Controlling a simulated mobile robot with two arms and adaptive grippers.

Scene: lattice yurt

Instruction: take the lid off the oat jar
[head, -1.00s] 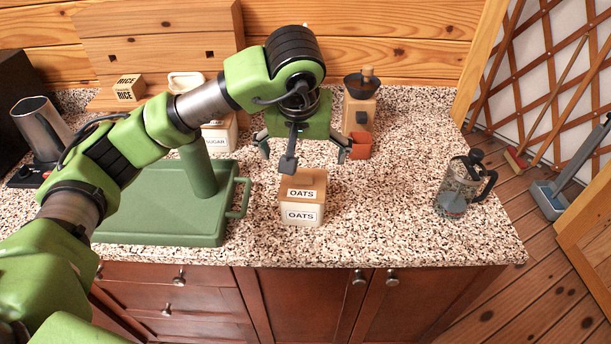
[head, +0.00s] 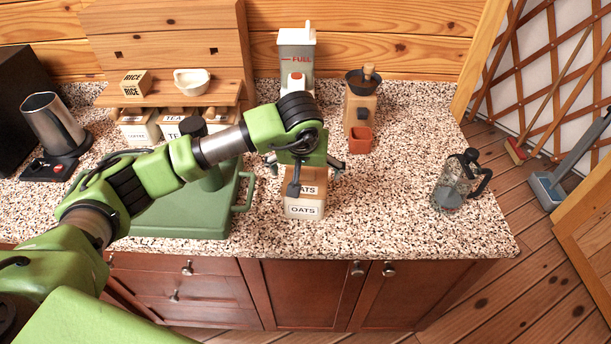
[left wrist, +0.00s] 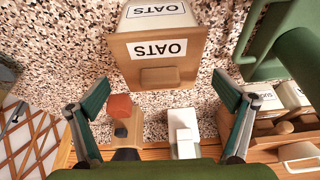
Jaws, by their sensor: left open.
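The oat jar (head: 304,211) stands upright on the speckled counter, pale with an OATS label. Its wooden lid (head: 317,188) is on top and carries a second OATS label, partly covered by my arm in the head view. The left wrist view shows the lid (left wrist: 190,71) with a small wooden knob (left wrist: 160,77), and the jar body beyond it. My left gripper (head: 304,164) is just behind and above the jar. Its fingers (left wrist: 150,97) are spread wide and empty, with the lid apart from them. My right gripper is out of view.
A wooden grinder (head: 360,108) with a terracotta cup (head: 360,140) and a white dispenser (head: 297,58) are behind. A French press (head: 457,182) stands at right. Counter between jar and press is clear.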

